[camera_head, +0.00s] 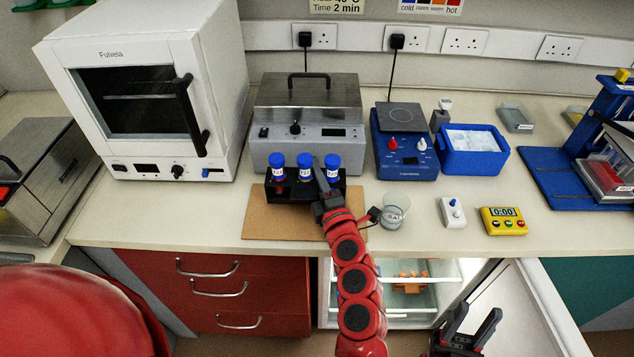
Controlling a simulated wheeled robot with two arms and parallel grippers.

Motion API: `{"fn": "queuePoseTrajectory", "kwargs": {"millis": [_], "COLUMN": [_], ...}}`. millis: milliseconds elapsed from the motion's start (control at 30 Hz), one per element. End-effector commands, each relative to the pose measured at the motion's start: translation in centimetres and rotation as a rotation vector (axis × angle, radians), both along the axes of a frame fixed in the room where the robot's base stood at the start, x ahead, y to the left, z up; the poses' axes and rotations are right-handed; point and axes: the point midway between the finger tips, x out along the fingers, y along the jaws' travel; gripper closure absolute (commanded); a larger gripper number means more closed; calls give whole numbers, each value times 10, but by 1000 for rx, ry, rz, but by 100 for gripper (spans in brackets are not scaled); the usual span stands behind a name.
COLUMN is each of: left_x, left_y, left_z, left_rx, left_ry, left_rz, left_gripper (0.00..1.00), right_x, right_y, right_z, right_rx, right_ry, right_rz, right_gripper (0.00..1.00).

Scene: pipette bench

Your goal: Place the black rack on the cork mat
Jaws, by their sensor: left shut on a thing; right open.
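The black rack (285,194) holds three blue-capped tubes, the middle one (304,168) among them, all upright. It is at the back part of the cork mat (268,223), in front of the steel-lidded heater. I cannot tell whether it rests on the mat or is held just above it. My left gripper (321,180) reaches in from the front and is shut on the rack, between the middle and right tubes. The grip point is partly hidden by the gripper. My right gripper (476,325) is open and empty, low in front of the bench by the open fridge.
A steel-lidded heater (307,115) stands close behind the rack. A glass beaker (394,211) stands right of the mat, near my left wrist. The blue hotplate (405,160), blue ice box (472,150) and yellow timer (503,221) are further right. The fridge door (540,310) is open.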

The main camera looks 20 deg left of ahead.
Motion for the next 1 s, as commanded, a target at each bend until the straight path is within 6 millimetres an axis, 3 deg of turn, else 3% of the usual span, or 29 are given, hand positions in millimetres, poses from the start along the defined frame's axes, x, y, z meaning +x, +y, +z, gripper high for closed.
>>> {"fn": "queuePoseTrajectory", "kwargs": {"millis": [133, 400, 800, 833, 1000], "left_x": [4, 4, 3, 3, 3], "left_y": [3, 2, 3, 2, 3], "left_z": [-4, -33, -40, -39, -39], "left_rx": [1, 2, 0, -1, -1], "left_ry": [0, 2, 0, 0, 0], "left_rz": [0, -3, 0, 0, 0], "left_gripper": [100, 100, 100, 82, 55], "right_x": [0, 0, 0, 0, 0], "right_y": [0, 0, 0, 0, 0], "right_z": [2, 5, 1, 1, 2], "right_rx": [0, 0, 0, 0, 0], "right_ry": [0, 0, 0, 0, 0], "right_rz": [0, 0, 0, 0, 0], "right_gripper": [55, 55, 55, 55, 55]}}
